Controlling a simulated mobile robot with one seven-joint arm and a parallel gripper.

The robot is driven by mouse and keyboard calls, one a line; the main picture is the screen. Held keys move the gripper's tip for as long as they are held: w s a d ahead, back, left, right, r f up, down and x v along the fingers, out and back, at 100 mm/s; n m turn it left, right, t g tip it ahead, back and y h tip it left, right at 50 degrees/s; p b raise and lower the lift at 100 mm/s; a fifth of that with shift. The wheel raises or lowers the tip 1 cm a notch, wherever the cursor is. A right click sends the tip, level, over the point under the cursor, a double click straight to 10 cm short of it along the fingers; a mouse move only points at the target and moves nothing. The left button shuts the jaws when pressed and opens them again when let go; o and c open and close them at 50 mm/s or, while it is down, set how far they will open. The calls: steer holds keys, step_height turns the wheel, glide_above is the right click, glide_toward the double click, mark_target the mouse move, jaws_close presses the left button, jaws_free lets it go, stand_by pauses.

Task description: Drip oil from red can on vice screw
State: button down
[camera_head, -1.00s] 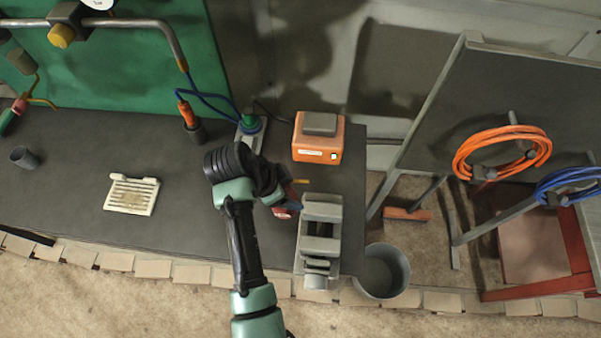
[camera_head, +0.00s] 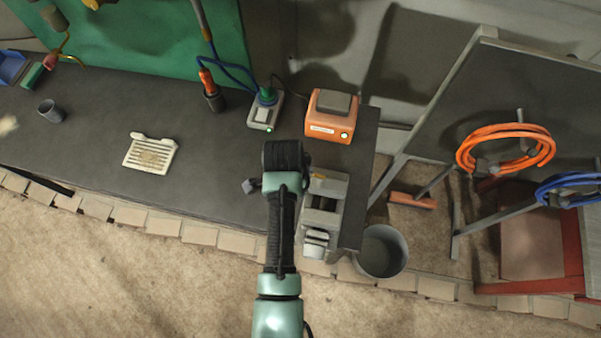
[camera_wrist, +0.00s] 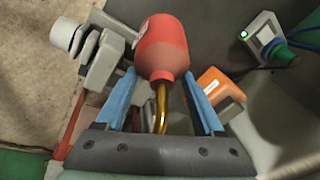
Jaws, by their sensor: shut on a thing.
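The red can (camera_wrist: 162,45) with its thin brass spout is between the blue fingers of my gripper (camera_wrist: 160,100) in the wrist view. My gripper is shut on it. In the head view my arm hides the can and the fingers. The grey vice (camera_head: 324,205) stands at the bench's right front, just right of my wrist. In the wrist view the vice (camera_wrist: 105,62) is left of the can, with its pale round screw end at the far left. I cannot tell how far above the vice the can is. No oil drop shows.
An orange box (camera_head: 330,117) stands behind the vice, with a grey socket unit (camera_head: 264,112) to its left. A grey bucket (camera_head: 381,251) is on the floor right of the bench. A cream ribbed tray (camera_head: 150,153) lies on the open left part of the bench (camera_head: 90,135).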

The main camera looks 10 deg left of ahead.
steer(key=shift+a+f+y+b, duration=0.3)
steer(key=shift+f+y+b, duration=0.2)
steer(key=shift+f, duration=0.2)
steer(key=shift+a+f+y+b, duration=0.25)
steer(key=shift+f+y+b, duration=0.25)
steer(key=shift+f, duration=0.2)
steer(key=f+y+b, duration=0.2)
steer(key=b, duration=0.1)
steer(key=a+f+y+b, duration=0.1)
steer(key=f+b, duration=0.1)
steer(key=b, duration=0.2)
steer(key=shift+a+f+m+y, duration=0.2)
steer(key=shift+m+y, duration=0.1)
steer(key=shift+y, duration=0.1)
steer(key=shift+f+y+b, duration=0.3)
steer(key=shift+y+b, duration=0.5)
steer(key=shift+b, duration=0.1)
steer(key=shift+a+r+y, duration=0.15)
steer(key=shift+r+y, duration=0.35)
steer(key=shift+y, duration=0.3)
stand_by(0.5)
